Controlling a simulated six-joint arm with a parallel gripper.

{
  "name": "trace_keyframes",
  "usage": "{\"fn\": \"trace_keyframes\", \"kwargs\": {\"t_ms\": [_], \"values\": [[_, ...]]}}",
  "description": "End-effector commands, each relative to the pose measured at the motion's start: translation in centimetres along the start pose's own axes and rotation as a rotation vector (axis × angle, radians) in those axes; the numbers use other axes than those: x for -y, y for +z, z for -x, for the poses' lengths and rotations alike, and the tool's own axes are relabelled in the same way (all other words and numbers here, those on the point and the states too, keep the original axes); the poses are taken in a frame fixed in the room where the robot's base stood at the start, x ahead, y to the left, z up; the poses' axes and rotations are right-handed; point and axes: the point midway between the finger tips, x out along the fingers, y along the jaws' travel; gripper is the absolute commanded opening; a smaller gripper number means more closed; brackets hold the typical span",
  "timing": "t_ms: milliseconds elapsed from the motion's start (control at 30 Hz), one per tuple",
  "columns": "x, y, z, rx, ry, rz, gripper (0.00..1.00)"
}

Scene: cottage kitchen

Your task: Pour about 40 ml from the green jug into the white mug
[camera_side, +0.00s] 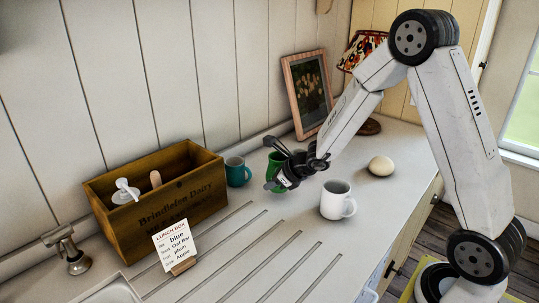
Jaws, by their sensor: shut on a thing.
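The green jug (273,161) shows behind my gripper in the middle of the counter, partly hidden by it. My gripper (272,184) is shut on the jug, though the fingers' contact is hard to make out. The jug's tilt and contents cannot be told. The white mug (334,200) stands upright on the counter, to the right of and nearer the camera than my gripper. Its handle points right. The inside of the mug is too small to read.
A teal mug (237,172) stands left of the jug, beside a wooden crate (180,205) holding utensils. A lunch box card (175,247) stands in front of the crate. A pale round object (380,166), a picture frame (307,92) and a lamp (361,50) are to the right and back.

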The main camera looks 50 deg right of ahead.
Motion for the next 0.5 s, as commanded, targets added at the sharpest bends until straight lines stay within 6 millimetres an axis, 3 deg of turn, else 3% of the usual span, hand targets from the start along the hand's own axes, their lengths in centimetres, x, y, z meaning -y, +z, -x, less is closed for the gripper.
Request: {"fn": "trace_keyframes", "kwargs": {"t_ms": [500], "values": [[-1.6, 3.3, 0.6, 0.022, 0.11, 0.118, 0.0]]}}
